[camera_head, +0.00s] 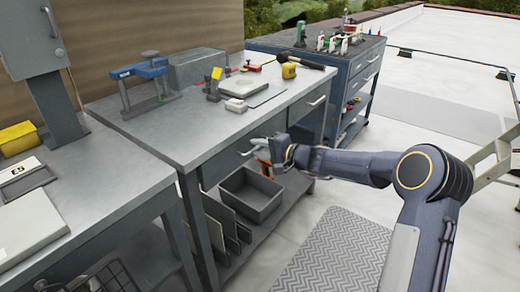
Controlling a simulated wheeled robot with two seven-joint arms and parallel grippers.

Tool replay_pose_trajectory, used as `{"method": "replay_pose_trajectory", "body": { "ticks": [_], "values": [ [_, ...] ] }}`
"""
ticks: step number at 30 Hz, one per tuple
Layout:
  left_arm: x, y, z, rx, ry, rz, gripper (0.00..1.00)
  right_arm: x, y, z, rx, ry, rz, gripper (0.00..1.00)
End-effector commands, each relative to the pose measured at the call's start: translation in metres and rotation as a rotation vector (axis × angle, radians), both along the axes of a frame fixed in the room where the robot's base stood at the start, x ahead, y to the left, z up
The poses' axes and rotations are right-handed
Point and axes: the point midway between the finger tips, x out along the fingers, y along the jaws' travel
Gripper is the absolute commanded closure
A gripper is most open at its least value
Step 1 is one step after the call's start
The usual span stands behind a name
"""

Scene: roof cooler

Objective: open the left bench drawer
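The grey metal bench (165,145) stands in the middle of the view with two drawers under its top. The left bench drawer (218,168) has a grey front that looks flush with the bench frame, with a pale bar handle (246,153) partly hidden near my gripper. My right gripper (262,152) is at the right end of that handle, its wrist in front of the bench. The fingers are small and partly hidden, so I cannot tell whether they are open or touch the handle. My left gripper is not in view.
The right drawer's handle (317,101) is further along the bench. A grey bin (250,193) and upright panels (222,233) sit on the lower shelf below. A patterned mat (335,250) lies on the floor in front. A dark tool cabinet (352,85) stands behind.

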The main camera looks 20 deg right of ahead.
Motion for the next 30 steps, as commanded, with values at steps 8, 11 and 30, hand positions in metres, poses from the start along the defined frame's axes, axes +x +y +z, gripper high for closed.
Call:
{"method": "replay_pose_trajectory", "body": {
  "ticks": [8, 11, 30],
  "values": [
    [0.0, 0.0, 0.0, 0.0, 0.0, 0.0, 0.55, 0.0, 0.0, 0.0, 0.0, 0.0, 0.0, 0.84],
    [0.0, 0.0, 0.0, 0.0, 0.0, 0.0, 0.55, 0.0, 0.0, 0.0, 0.0, 0.0, 0.0, 0.97],
    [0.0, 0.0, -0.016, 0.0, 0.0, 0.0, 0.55, -0.019, -0.016, -0.004, -0.003, -0.001, -0.002, 1.0]
  ]
}}
